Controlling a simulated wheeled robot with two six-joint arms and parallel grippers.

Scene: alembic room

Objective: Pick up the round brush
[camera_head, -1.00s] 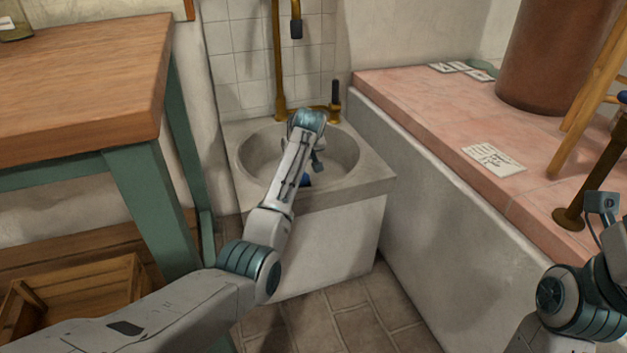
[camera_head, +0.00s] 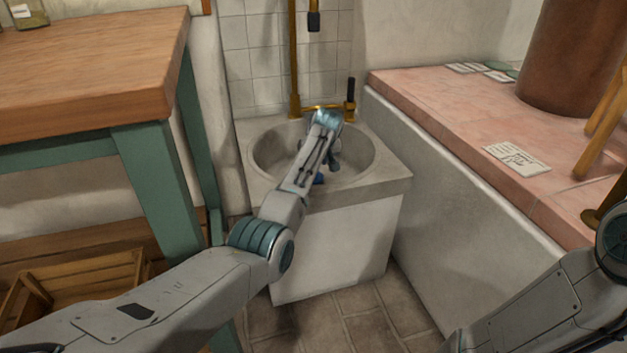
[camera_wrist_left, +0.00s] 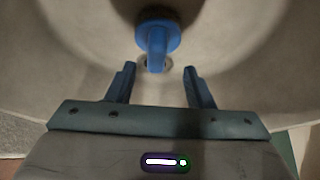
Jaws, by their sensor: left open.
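The round brush (camera_wrist_left: 158,36) shows in the left wrist view as a blue disc with a blue stem pointing toward my gripper. It is in the stone sink (camera_head: 262,152), and a small blue part of it (camera_head: 319,179) shows beside my arm in the head view. My left gripper (camera_wrist_left: 160,68) is open, with its fingers on either side of the line to the stem. The stem's end shows near the gap between the fingertips; I cannot tell whether they touch. In the head view my left wrist hides most of the brush. My right gripper is out of view.
A brass tap (camera_head: 325,107) stands at the back of the sink. A wooden table (camera_head: 90,70) with green legs is on the left. A pink tiled ledge (camera_head: 450,115) with paper cards (camera_head: 517,158) runs along the right. The sink rim surrounds my left gripper.

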